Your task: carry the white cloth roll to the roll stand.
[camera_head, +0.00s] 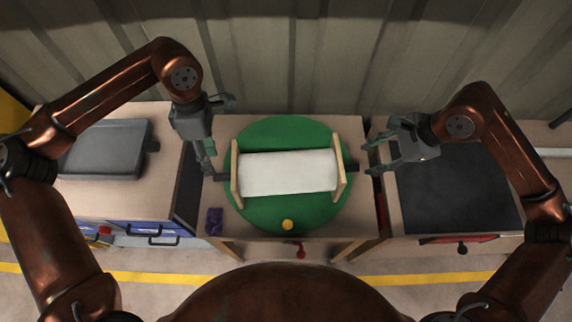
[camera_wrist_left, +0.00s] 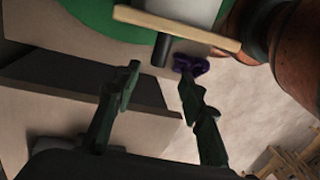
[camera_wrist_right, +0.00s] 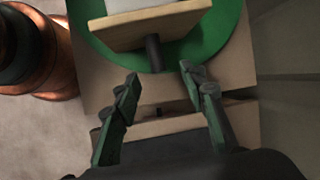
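The white cloth roll (camera_head: 287,172) lies level between two upright wooden end boards (camera_head: 235,174) on a round green surface (camera_head: 285,218) on the middle table. Whether these boards belong to the roll or to a stand, I cannot tell. A short dark rod end sticks out beyond each board. My left gripper (camera_head: 215,137) is open and empty at the roll's left side. In the left wrist view, the left rod end (camera_wrist_left: 161,52) is just beyond its fingertips. My right gripper (camera_head: 371,155) is open near the right rod end (camera_wrist_right: 153,53). No separate roll stand is clearly recognisable.
A purple object (camera_head: 214,221) lies at the middle table's front left corner. A dark grey case (camera_head: 103,150) is on the left bench, and a dark mat (camera_head: 457,195) on the right bench. A ribbed wall stands behind.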

